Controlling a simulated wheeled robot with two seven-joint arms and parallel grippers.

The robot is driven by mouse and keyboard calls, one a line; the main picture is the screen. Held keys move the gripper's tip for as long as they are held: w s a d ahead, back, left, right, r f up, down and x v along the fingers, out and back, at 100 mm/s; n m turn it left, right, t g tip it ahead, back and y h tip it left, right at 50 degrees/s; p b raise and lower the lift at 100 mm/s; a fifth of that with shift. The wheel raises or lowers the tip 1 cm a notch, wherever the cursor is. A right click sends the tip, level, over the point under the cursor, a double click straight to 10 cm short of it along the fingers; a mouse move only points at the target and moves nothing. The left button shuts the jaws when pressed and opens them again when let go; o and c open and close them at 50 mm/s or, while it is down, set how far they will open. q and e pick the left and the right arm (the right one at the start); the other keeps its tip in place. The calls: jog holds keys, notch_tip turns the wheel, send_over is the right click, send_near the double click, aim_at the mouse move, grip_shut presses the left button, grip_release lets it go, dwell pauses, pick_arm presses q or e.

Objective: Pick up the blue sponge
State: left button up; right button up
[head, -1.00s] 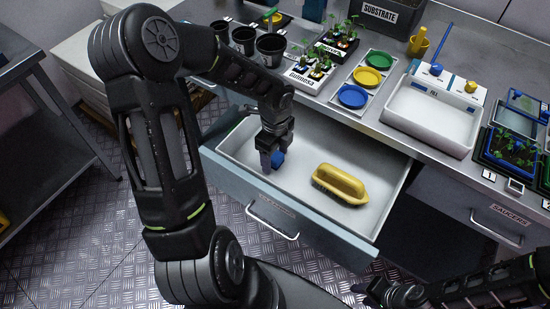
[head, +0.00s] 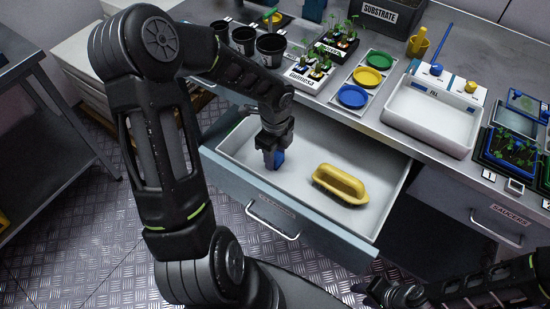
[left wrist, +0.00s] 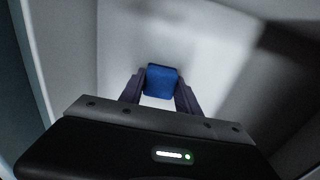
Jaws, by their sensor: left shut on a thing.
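The blue sponge (head: 279,158) is between the fingers of my left gripper (head: 272,160), inside the open drawer (head: 300,140). In the left wrist view the sponge (left wrist: 162,80) sits between the two fingertips of the left gripper (left wrist: 162,92), with a finger against each side. The left gripper is shut on it. From these views I cannot tell whether the sponge is clear of the drawer floor. My right gripper (head: 395,296) is at the bottom right of the head view, away from the drawer; its fingers are too dark to read.
A yellow brush (head: 340,184) lies in the drawer right of the left gripper. The drawer's front wall (head: 290,215) and side walls surround the gripper. Above is the counter with black pots (head: 270,48), coloured saucers (head: 353,96) and a white sink-like tray (head: 432,112).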

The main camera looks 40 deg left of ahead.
pick_arm(q)
grip_shut()
jog(key=shift+r, duration=0.1)
notch_tip(320, 180, up, 10)
jog(key=shift+f+p, duration=0.1)
jog(key=shift+p, duration=0.25)
